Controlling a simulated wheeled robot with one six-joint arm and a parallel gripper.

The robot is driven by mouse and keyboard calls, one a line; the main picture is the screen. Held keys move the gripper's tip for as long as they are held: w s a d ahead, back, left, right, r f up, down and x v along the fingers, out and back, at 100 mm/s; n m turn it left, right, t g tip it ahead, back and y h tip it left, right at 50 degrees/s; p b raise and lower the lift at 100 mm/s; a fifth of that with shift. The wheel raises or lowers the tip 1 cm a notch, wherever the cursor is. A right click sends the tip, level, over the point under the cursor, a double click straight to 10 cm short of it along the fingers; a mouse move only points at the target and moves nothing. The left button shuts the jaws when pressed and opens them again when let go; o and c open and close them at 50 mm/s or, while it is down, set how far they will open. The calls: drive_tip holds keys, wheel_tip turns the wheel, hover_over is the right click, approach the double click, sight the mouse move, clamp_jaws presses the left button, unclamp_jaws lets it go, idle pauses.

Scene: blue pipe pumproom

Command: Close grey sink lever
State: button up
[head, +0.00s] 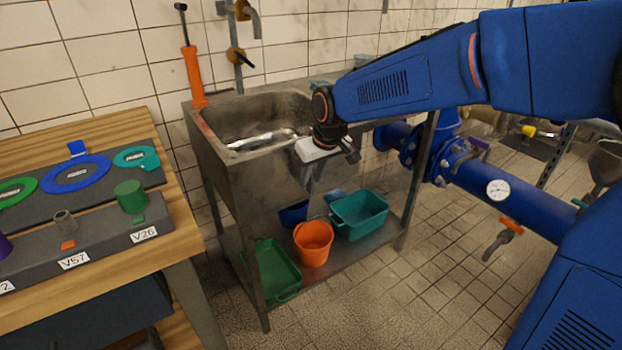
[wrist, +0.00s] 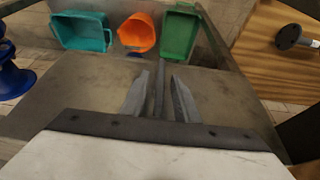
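My gripper (head: 329,163) is at the front of the metal sink (head: 245,160) in the head view. In the wrist view its two grey fingers stand apart (wrist: 159,76). A narrow upright grey bar, which looks like the grey sink lever (wrist: 159,92), stands between the fingers with a visible gap on each side. I cannot tell how far the lever is turned. In the head view the gripper hides most of that spot, and I cannot tell the lever from a finger there.
Under the sink, a shelf holds an orange bucket (head: 313,244), a teal tub (head: 360,216) and a green tub (head: 270,272). A wooden bench (head: 180,240) stands left. Blue pipes with a gauge (head: 498,190) run right. The tiled floor in front is clear.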

drive_tip(key=shift+w+a+f, duration=0.15)
drive_tip(key=shift+f, duration=0.35)
clamp_jaws()
